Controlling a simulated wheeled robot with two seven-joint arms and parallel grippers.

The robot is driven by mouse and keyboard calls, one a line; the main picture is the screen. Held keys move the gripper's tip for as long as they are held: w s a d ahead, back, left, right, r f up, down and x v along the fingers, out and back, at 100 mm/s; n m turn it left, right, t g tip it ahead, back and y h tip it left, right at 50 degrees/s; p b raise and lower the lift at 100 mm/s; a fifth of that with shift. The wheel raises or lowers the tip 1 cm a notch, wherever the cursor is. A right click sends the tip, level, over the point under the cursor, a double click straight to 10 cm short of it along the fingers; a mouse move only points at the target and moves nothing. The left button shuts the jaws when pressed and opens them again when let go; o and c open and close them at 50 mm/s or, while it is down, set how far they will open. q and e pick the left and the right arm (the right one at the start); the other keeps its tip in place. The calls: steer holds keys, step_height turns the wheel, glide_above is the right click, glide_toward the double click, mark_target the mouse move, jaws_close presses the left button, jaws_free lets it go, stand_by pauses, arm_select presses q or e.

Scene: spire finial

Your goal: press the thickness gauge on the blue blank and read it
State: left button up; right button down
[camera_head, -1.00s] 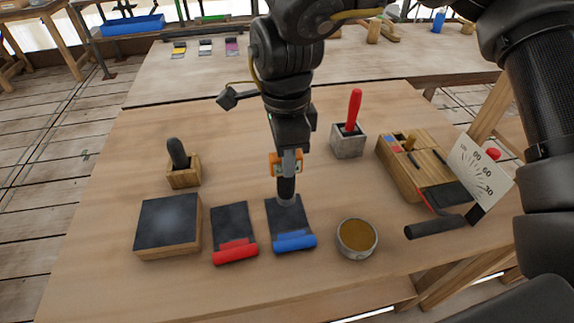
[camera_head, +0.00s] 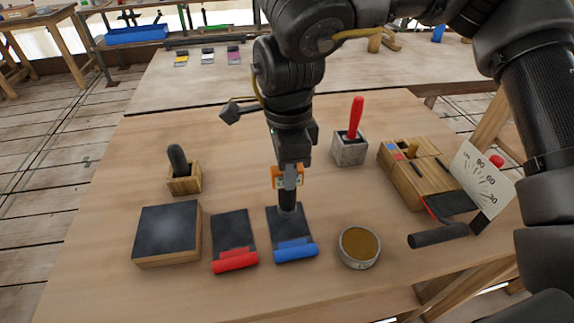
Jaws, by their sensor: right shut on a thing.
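The blue blank (camera_head: 293,249) is a dark sheet with a blue rolled front edge, lying flat on the table. My right gripper (camera_head: 287,172) points down above it and is shut on the thickness gauge (camera_head: 287,202), a dark upright cylinder with a grey foot. The foot appears to meet the dark sheet of the blue blank; firm contact is hard to judge. An orange part with a small pale face shows at the fingers, and no reading is legible. My left gripper is not in view.
A red blank (camera_head: 235,260) and a dark-topped block (camera_head: 167,232) lie left. A dark-handled tool stands in a wooden holder (camera_head: 184,184). A round tin (camera_head: 358,247) is close right. Farther right are a grey block (camera_head: 349,150) with a red handle, a wooden box (camera_head: 405,178) and a dial card (camera_head: 482,178).

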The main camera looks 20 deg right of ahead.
steer(key=shift+f+b, duration=0.75)
steer(key=shift+f, duration=0.85)
steer(key=c, duration=1.1)
jaws_free()
